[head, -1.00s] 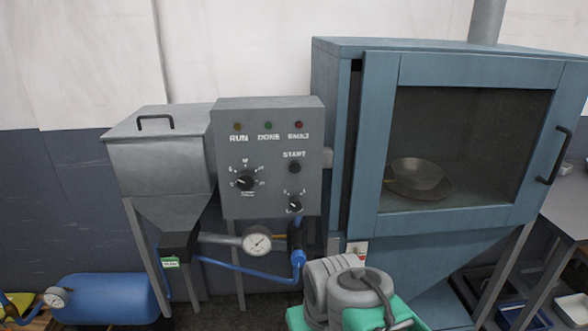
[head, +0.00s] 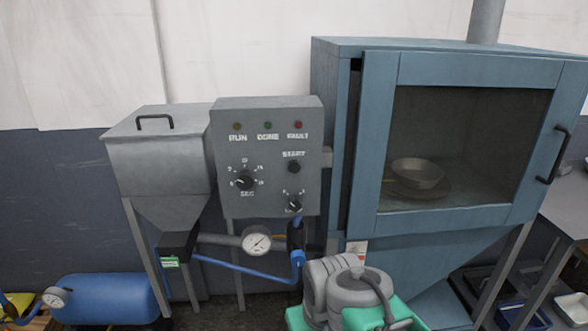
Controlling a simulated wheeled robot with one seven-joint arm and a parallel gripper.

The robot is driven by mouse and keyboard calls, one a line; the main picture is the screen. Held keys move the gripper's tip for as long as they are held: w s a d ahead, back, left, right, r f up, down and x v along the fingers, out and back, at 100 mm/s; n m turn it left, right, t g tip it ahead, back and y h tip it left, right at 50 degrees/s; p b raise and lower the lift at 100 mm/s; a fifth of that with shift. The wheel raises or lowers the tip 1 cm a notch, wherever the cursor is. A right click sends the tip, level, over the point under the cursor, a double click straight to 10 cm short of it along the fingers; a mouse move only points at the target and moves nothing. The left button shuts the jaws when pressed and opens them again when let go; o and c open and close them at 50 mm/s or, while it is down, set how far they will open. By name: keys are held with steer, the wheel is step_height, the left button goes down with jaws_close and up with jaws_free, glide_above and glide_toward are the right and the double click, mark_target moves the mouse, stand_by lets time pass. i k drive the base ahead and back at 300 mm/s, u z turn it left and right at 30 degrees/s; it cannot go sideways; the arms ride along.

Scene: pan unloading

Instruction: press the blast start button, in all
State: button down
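The blast start button (head: 293,167) is a small dark round knob under the label START. It sits on the right side of the grey control panel (head: 226,198). The RUN (head: 237,126), DONE (head: 268,126) and FAULT (head: 298,125) lamps above it look unlit. A seconds dial (head: 245,181) is to its left and a smaller dial (head: 294,204) is below it. My gripper is not visible.
The blue blast cabinet (head: 460,70) stands right of the panel, its windowed door closed or nearly so. A pan (head: 418,172) is inside. A grey hopper (head: 160,165), a blue tank (head: 108,298) and a pressure gauge (head: 257,241) with a blue hose are at left and below.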

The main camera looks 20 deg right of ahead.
mark_target(294, 167)
steer(key=k, duration=1.3)
steer(key=u, duration=0.9)
steer(key=i, duration=1.75)
steer(key=z, duration=0.7)
